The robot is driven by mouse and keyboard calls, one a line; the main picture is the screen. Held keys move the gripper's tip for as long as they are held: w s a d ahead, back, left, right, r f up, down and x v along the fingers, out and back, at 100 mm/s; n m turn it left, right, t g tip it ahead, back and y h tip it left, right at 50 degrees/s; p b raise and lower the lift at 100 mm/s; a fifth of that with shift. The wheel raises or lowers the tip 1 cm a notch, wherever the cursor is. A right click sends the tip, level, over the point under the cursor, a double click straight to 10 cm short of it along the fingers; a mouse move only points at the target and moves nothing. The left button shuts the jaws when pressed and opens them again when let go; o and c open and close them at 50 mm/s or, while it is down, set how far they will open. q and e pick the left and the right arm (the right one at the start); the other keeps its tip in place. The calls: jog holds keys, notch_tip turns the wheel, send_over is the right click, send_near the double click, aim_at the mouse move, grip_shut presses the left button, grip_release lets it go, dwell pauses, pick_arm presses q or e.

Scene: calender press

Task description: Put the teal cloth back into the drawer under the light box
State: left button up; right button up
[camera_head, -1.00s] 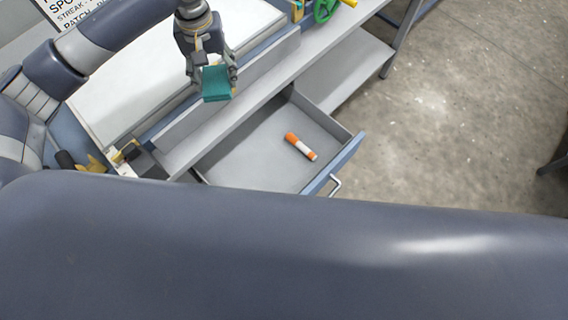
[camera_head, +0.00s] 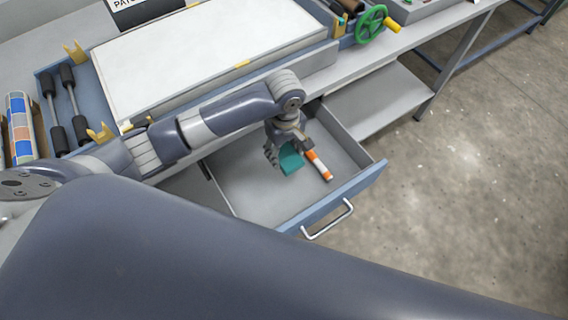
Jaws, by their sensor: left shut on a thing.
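The teal cloth (camera_head: 291,161) is a small folded block held in my left gripper (camera_head: 284,152), which is shut on it. The gripper is over the open drawer (camera_head: 262,195) and points down into it. I cannot tell whether the cloth touches the drawer floor. An orange and white marker-like tube (camera_head: 318,166) lies in the drawer just right of the cloth, partly behind the gripper. The drawer is pulled out under the light box (camera_head: 210,50), which has a white top. My right gripper is not in view.
The drawer's blue front has a metal handle (camera_head: 328,220). Dark-handled rollers (camera_head: 68,105) and a colour chart (camera_head: 20,128) lie at the left of the bench. A green handwheel (camera_head: 371,25) is at the back right. A lower shelf (camera_head: 375,100) is bare.

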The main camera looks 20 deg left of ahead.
aim_at(285, 152)
pick_arm(q)
notch_tip(285, 152, down, 3)
jog(key=shift+a, duration=0.1)
jog(key=shift+f, duration=2.25)
jog(key=shift+f, duration=0.1)
jog(key=o, duration=1)
jog(key=shift+o, duration=0.2)
notch_tip(285, 152, up, 12)
jog(key=shift+r, duration=0.15)
